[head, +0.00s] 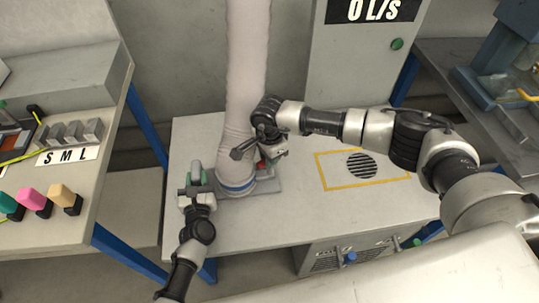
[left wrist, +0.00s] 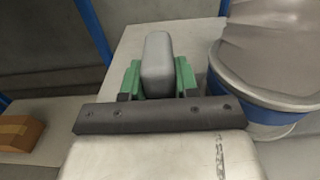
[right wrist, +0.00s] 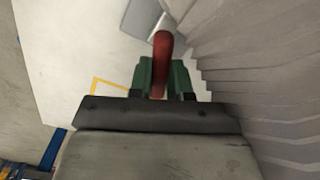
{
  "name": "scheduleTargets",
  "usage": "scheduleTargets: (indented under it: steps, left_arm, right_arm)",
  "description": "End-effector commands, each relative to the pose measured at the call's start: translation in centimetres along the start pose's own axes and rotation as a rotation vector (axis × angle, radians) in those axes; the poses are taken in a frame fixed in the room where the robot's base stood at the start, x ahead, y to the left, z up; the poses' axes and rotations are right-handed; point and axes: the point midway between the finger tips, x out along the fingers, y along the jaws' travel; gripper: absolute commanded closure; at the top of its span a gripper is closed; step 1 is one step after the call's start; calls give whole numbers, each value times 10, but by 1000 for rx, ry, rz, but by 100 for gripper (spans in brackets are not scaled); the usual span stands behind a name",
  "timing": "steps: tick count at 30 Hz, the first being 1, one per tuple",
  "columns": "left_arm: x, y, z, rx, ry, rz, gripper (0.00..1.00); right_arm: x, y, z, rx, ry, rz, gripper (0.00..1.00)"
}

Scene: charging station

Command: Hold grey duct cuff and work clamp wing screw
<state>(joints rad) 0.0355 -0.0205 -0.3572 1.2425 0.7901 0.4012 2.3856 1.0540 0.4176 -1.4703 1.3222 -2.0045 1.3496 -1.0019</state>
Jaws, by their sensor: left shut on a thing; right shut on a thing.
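A pale fabric duct (head: 245,80) comes down to a grey cuff with a blue band (head: 237,187) on the table. The cuff also shows at the right of the left wrist view (left wrist: 262,97). My left gripper (head: 196,183) is left of the cuff, its green fingers shut on a rounded grey grip (left wrist: 157,62). Whether that grip joins the cuff is hidden. My right gripper (head: 268,150) is right of the duct, its green fingers shut on a red bar (right wrist: 162,60), seemingly the clamp wing screw. The clamp itself is mostly hidden behind my right gripper.
The table (head: 310,205) has a round vent (head: 362,166) inside a yellow outline. A display cabinet reading 0 L/S (head: 350,60) stands behind. A left bench (head: 60,165) holds coloured blocks. The table is clear around the vent, under my right arm.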

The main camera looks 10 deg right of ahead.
Motion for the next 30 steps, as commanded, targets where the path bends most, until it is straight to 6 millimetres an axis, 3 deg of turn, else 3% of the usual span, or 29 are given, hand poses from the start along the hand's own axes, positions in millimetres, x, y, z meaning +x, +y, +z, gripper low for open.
scheduleTargets:
  steps: [10, 11, 15, 25, 30]
  left_arm:
    - [0, 0, 0, 1, 1, -1, 100]
    - [0, 0, 0, 1, 1, -1, 100]
    - [0, 0, -1, 1, 1, -1, 100]
    - [0, 0, 0, 0, 1, -1, 100]
    - [0, 0, 0, 0, 1, -1, 100]
  right_arm:
    - [-1, -1, 0, 1, 0, -2, 100]
    - [-1, -1, 0, 1, 0, -2, 77]
    - [-1, -1, 0, 1, 0, -2, 56]
    - [-3, 0, 0, 0, 0, -1, 55]
    - [-26, -1, -1, -2, 1, -5, 55]
